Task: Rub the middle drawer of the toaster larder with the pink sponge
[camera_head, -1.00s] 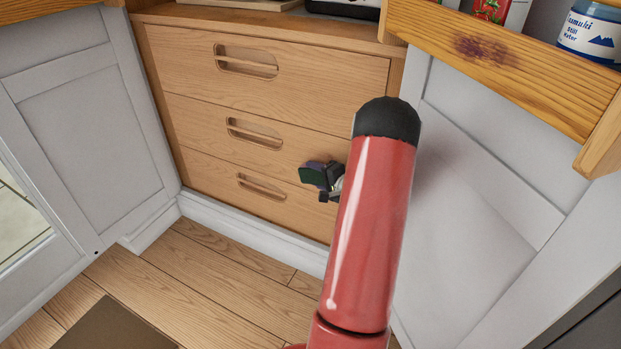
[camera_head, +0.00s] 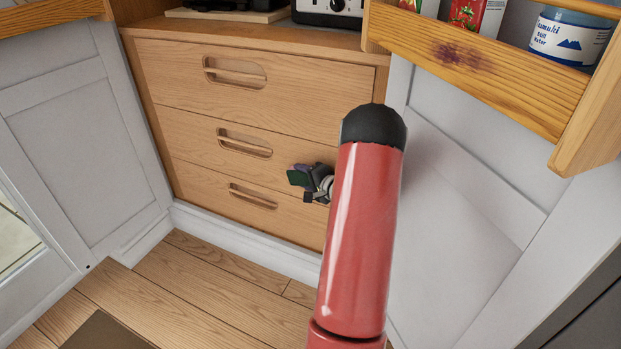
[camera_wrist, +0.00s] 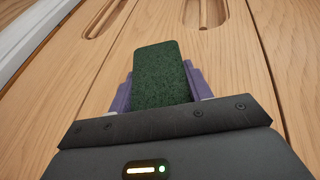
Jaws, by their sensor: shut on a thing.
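The toaster larder's middle drawer (camera_head: 190,135) is closed, a light wood front with a recessed handle. My gripper (camera_head: 312,182) is near its right end, partly hidden by my red arm. In the wrist view my gripper (camera_wrist: 160,92) is shut on the sponge, whose dark green scouring face (camera_wrist: 160,72) shows between purple fingers. No pink shows on it. The sponge is in front of the middle drawer, which also shows in the wrist view (camera_wrist: 222,60). I cannot tell whether it touches the wood.
The top drawer (camera_head: 180,85) and bottom drawer (camera_head: 200,190) are closed. A toaster (camera_head: 328,12) stands on the counter above. A wooden rack (camera_head: 480,60) with a dark stain and a water bottle (camera_head: 568,35) juts out at upper right. A grey door (camera_head: 80,140) stands at left.

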